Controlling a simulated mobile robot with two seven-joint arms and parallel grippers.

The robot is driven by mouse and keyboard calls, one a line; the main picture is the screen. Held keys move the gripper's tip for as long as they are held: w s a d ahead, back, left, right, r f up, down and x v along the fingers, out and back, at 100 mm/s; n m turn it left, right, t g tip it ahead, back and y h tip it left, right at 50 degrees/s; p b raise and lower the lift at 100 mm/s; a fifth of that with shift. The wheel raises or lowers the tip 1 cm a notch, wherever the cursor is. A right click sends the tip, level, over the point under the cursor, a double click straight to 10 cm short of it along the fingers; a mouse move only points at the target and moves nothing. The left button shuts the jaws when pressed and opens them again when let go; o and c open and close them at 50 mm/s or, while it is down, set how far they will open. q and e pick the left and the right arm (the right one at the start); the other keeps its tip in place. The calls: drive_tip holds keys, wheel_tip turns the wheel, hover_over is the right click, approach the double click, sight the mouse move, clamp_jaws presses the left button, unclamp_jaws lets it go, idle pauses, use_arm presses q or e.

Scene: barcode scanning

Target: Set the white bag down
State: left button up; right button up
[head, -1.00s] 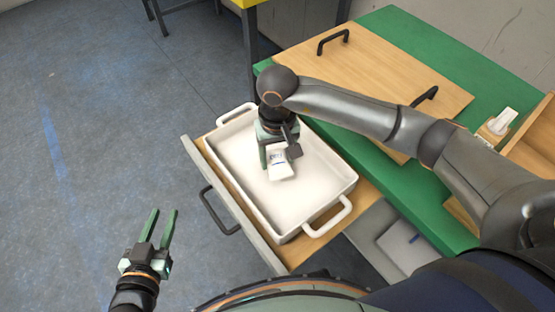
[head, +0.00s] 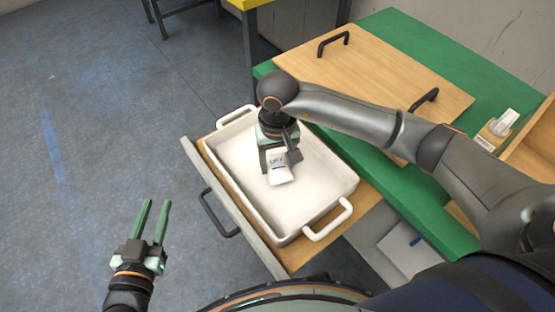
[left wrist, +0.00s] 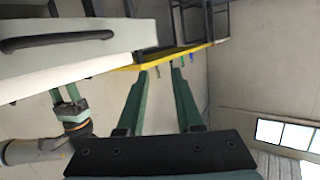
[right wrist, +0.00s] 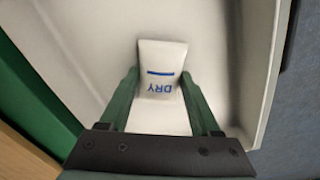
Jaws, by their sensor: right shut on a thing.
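The white bag (head: 279,170) is a small packet with blue print, inside the white tray (head: 325,212) in the head view. In the right wrist view the bag (right wrist: 161,70) reads "DRY" upside down and sits between the two green fingers. My right gripper (head: 277,158) is shut on it, over the tray's floor. I cannot tell whether the bag touches that floor. My left gripper (head: 151,222) is open and empty, out over the floor left of the drawer. Its open fingers also show in the left wrist view (left wrist: 161,75).
The tray stands in an open wooden drawer (head: 279,258) with a black handle. Above it is a green table (head: 395,190) with a wooden board (head: 375,70) with two handles. The tray's other floor area is clear.

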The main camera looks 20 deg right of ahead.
sight(278, 164)
drive_tip(key=o, duration=1.4)
drive_tip(key=shift+c, duration=0.2)
use_arm(q)
drive_tip(key=shift+r, duration=0.15)
use_arm(e)
drive_tip(key=shift+w+r+p, duration=0.1)
drive_tip(key=shift+r+p, duration=0.3)
drive_tip(key=shift+r, duration=0.5)
use_arm(q)
drive_tip(key=s+f+n+g+y+p, duration=0.1)
drive_tip(key=s+f+g, duration=0.4)
drive_tip(key=f, duration=0.5)
drive_tip(key=shift+s+f, duration=0.4)
drive_tip(key=shift+s, duration=0.05)
use_arm(e)
wheel_tip(278, 164, up, 10)
drive_tip(key=shift+r, duration=0.25)
use_arm(q)
drive_tip(key=shift+d, duration=0.1)
